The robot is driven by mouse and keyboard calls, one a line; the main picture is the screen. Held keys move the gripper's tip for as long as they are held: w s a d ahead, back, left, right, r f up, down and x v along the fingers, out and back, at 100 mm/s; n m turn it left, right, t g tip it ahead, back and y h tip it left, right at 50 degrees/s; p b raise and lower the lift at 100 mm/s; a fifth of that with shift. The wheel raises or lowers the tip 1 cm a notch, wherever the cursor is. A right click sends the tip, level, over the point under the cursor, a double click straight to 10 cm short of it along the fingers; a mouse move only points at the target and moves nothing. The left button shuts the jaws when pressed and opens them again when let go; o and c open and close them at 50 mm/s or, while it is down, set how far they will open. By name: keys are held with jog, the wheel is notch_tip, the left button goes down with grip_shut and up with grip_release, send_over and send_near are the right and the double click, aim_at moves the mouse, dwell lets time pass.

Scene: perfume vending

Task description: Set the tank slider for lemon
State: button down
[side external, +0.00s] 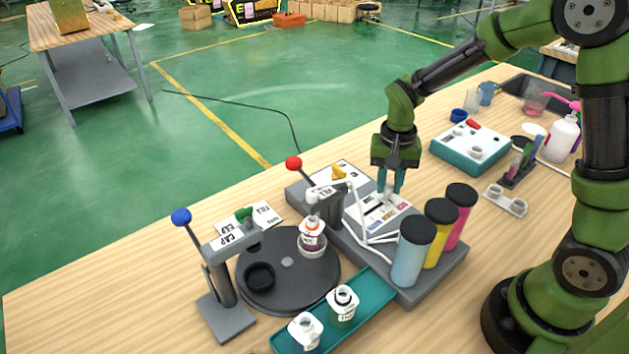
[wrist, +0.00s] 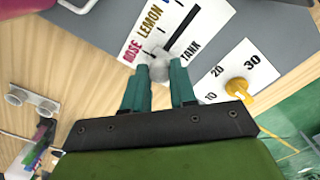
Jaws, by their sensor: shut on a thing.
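The tank slider's pale round knob (wrist: 160,70) sits between my gripper's teal fingers (wrist: 161,66) in the wrist view, and the fingers are shut on it. The slider's white panel (wrist: 133,53) carries the words ROSE, LEMON and TANK beside a black slot (wrist: 184,30). The knob covers the slot's near end, on the ROSE side; its exact mark is hard to tell. In the side view my gripper (side external: 390,189) points down over the panel (side external: 377,216) on the grey dispenser base (side external: 433,277).
Blue (side external: 412,255), yellow (side external: 440,232) and pink (side external: 460,212) tanks stand close to my gripper. A yellow dial (wrist: 238,88) lies beside the slider. A red-knobbed lever (side external: 293,163) and a black turntable (side external: 287,290) with a bottle (side external: 311,236) are to the left.

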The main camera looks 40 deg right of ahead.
aim_at(377, 206)
jog(key=a, duration=0.3)
jog(key=c, duration=0.9)
grip_release()
jog(key=shift+r, duration=0.1)
notch_tip(377, 206, up, 17)
